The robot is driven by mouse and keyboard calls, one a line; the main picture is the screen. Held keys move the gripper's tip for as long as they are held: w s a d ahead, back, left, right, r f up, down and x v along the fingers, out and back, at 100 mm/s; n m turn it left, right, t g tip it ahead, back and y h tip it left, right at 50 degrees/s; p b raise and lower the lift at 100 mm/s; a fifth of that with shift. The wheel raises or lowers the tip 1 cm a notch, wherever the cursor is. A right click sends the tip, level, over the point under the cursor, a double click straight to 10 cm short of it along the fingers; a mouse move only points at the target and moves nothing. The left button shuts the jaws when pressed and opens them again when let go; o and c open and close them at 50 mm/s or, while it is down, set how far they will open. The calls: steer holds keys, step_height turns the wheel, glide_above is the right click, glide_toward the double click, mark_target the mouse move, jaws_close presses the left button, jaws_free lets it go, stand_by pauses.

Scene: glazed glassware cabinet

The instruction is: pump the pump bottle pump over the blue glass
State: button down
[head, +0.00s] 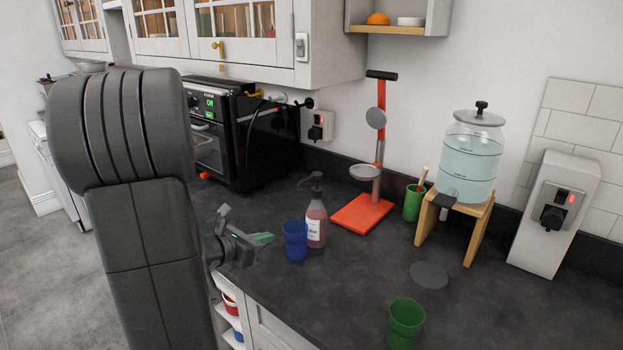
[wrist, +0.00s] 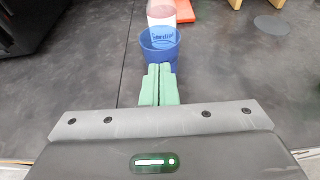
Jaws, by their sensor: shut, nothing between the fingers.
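A red press stand (head: 365,212) is behind the bottle, with a green cup (head: 413,203) and a water dispenser (head: 470,158) further right. Another green cup (head: 404,322) and a dark disc (head: 429,275) are at front right. A black oven (head: 245,137) stands at the back left.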

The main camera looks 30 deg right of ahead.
stand_by(0.4)
steer(key=w+a+r+m+y+p, duration=0.1)
steer(key=a+r+m+y, duration=0.5)
steer(key=a, duration=0.8)
steer(key=w+a+r+m+g+y+p, duration=0.1)
steer(key=a+r+m+y+p, duration=0.2)
steer(key=a, duration=1.2)
steer(key=w+a+r+m+g+y+p, duration=0.1)
steer(key=a+r+m+y+p, duration=0.1)
steer(key=a+r+m+y, duration=0.6)
steer(key=a+r+y, duration=0.4)
steer(key=a+r, duration=0.2)
steer(key=a, duration=0.1)
steer(key=shift+w+m+p, duration=0.2)
steer(key=shift+m+p, duration=0.1)
steer(key=shift+m, duration=0.1)
steer(key=shift+w, duration=0.1)
